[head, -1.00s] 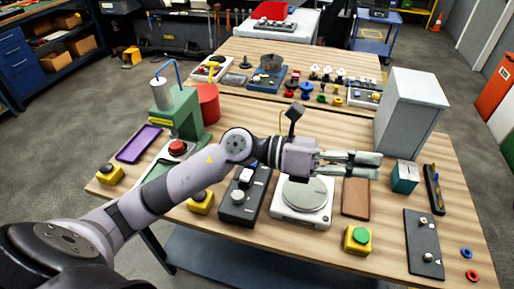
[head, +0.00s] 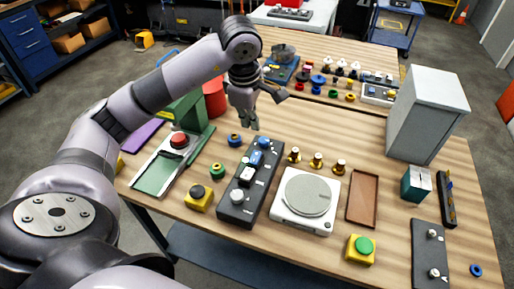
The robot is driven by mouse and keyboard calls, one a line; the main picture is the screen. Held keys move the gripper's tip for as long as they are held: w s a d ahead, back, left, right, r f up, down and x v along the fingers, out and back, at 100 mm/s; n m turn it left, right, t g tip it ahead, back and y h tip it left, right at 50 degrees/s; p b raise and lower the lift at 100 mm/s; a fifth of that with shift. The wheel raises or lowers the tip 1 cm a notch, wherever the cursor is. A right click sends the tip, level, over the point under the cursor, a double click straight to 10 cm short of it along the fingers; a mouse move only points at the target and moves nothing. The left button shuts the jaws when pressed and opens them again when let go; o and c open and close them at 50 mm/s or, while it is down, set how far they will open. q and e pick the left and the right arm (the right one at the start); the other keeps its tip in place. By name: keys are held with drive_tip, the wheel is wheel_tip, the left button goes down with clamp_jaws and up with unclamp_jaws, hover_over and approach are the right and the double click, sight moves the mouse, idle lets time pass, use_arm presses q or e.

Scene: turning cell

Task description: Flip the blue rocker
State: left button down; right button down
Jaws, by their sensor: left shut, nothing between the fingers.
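The dark control box (head: 232,208) stands on the wooden table, left of the middle. A blue rocker (head: 257,158) sits on its far half, with another blue part (head: 265,143) just beyond it. I cannot tell which way the rocker is tipped. A white rocker (head: 246,175) and a pale round knob (head: 237,197) are on the nearer half. My left gripper (head: 254,125) points down, shut and empty, above and beyond the box's far end, apart from the rocker. My right gripper is not in view.
A white scale with a round plate (head: 307,194) stands right of the box, with several brass-coloured pieces (head: 316,161) behind it. Yellow button boxes (head: 198,197) stand nearby. A green press (head: 185,110) is at the left, a grey cabinet (head: 427,115) at the right.

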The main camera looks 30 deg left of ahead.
sight(256, 156)
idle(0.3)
use_arm(q)
drive_tip(key=f+p, duration=0.1)
drive_tip(key=f, duration=0.3)
drive_tip(key=w+f+p, duration=0.1)
drive_tip(key=f+p, duration=0.1)
drive_tip(key=f, duration=0.2)
drive_tip(key=w+f+p, duration=0.1)
drive_tip(key=f+p, duration=0.1)
drive_tip(key=f, duration=0.3)
drive_tip(key=shift+w+a, duration=0.15)
drive_tip(key=shift+a, duration=0.15)
drive_tip(key=shift+w+f, duration=0.1)
drive_tip(key=shift+f, duration=0.3)
